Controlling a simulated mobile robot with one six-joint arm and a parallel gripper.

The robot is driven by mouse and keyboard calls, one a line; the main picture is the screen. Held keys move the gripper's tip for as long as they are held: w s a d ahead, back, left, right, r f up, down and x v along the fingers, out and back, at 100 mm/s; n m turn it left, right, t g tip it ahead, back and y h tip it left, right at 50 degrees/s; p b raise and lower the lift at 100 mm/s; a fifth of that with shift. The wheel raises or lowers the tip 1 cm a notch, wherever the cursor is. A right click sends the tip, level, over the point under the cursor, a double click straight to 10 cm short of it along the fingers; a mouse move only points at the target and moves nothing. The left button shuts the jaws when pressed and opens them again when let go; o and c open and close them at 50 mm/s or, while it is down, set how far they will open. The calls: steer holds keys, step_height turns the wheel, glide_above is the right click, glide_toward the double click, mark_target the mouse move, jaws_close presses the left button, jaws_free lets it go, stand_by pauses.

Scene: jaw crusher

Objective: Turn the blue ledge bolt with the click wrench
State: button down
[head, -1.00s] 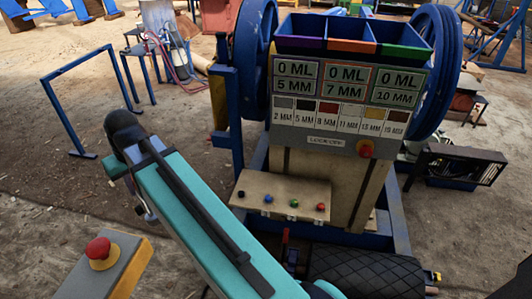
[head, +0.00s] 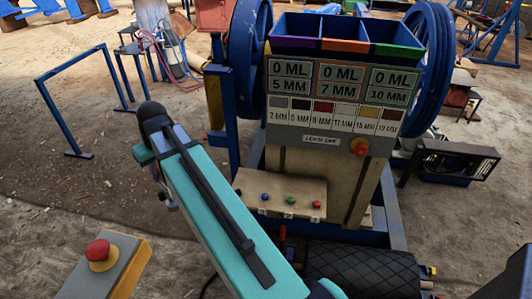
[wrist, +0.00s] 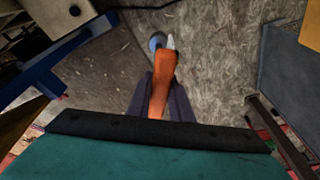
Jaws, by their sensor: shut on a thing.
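The blue bolt (head: 265,197) stands on the beige ledge (head: 248,181) at the front of the crusher, between a black bolt and a green bolt (head: 290,201). My gripper (wrist: 162,92) is shut on the orange handle of a tool (wrist: 162,75), seemingly the click wrench. The tool's head end shows blue and pale grey and points away from the gripper, over bare ground. In the head view my arm hides the gripper and the tool. The gripper is left of the ledge, apart from the blue bolt.
A red bolt (head: 316,205) stands at the ledge's right end. A blue frame post (head: 222,110) rises left of the ledge. A grey box with a red button (head: 98,251) is at lower left. A dark padded roller (head: 362,270) lies below the ledge.

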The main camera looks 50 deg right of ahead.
steer(key=s+d+f+p, duration=0.2)
steer(key=s+d+f, duration=0.1)
steer(key=d, duration=0.9)
steer(key=s+d+f+p, duration=0.2)
steer(key=s+d+f, duration=0.1)
steer(key=d, duration=1)
steer(key=s+d+f+p, duration=0.1)
steer(key=s+d+f, duration=0.2)
steer(key=d, duration=0.9)
steer(key=shift+s+d+f+p, duration=0.15)
steer(key=shift+s+f+p, duration=0.2)
steer(key=shift+s, duration=0.8)
steer(key=shift+s+f+b, duration=0.1)
steer(key=shift+f+b, duration=1.35)
steer(key=shift+f, duration=0.65)
steer(key=shift+f+b, duration=1.45)
steer(key=shift+f, duration=0.9)
